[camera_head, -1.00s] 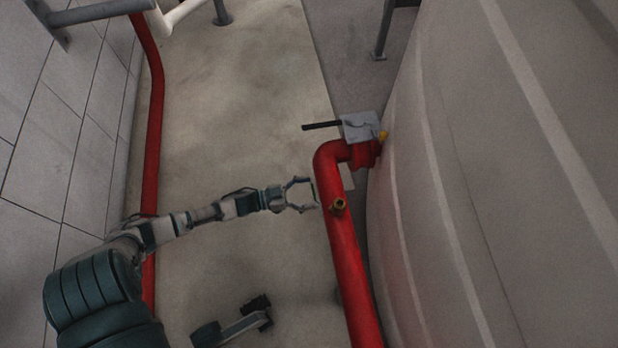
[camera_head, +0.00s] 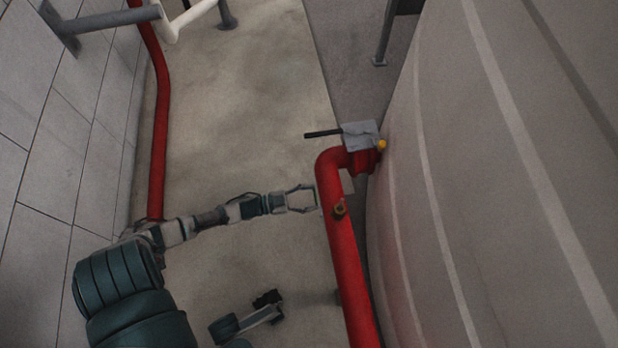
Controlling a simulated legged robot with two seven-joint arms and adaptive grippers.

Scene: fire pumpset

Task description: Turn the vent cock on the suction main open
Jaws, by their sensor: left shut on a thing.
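The suction main is a red pipe (camera_head: 349,262) that rises from the bottom and bends right near the big pale tank. The vent cock (camera_head: 340,209), a small brass fitting, sits on the pipe below the bend. My left gripper (camera_head: 316,198) reaches in from the left, level with the cock. Its fingertips are closed on a small part at the pipe's left side, which I take for the cock's handle; the fingertips mostly hide it.
A grey valve body (camera_head: 360,135) with a black lever (camera_head: 323,133) sits above the bend, close to the large pale tank (camera_head: 480,190). Another red pipe (camera_head: 160,130) runs along the tiled wall (camera_head: 65,130). The concrete floor (camera_head: 245,110) between is open.

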